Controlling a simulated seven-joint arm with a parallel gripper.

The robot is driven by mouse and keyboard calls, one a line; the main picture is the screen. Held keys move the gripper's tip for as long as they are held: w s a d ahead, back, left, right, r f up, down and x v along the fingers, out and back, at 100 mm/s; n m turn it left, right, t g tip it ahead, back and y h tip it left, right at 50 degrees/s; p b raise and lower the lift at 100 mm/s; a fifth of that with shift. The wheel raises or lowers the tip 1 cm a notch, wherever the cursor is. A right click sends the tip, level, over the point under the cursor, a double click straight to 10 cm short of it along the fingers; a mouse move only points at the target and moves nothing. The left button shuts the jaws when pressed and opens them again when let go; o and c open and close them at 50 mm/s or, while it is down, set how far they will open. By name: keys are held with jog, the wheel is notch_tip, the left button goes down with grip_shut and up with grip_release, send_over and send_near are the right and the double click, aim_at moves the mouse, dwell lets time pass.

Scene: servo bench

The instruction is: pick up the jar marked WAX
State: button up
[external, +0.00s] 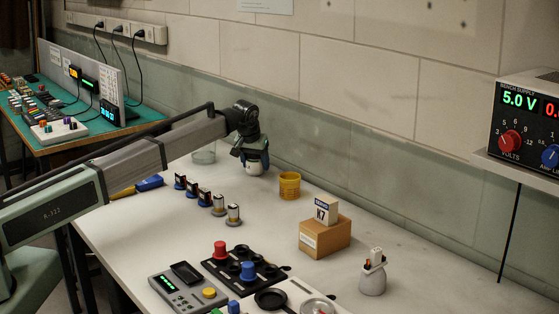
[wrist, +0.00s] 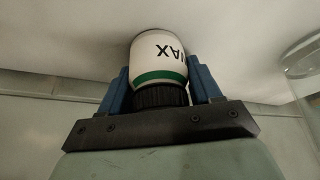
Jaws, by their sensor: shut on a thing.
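The jar marked WAX (wrist: 158,58) is white with a green band and a black ribbed lid. In the wrist view, part of its label shows upside down. My gripper (wrist: 160,85) has its two blue fingers closed on either side of it. In the external view, my gripper (external: 250,155) is at the far end of the bench, pointing down over the white jar (external: 256,167). The jar is upright there and its upper part is hidden by my gripper. I cannot tell whether its base touches the table.
A clear glass (external: 204,154) stands left of my gripper; its edge also shows in the wrist view (wrist: 302,65). A yellow tub (external: 289,186) stands to the right. A row of small cylinders (external: 204,197), a wooden block (external: 324,238) and a control box (external: 188,288) are nearer.

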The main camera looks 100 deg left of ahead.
jog(key=c, duration=0.4)
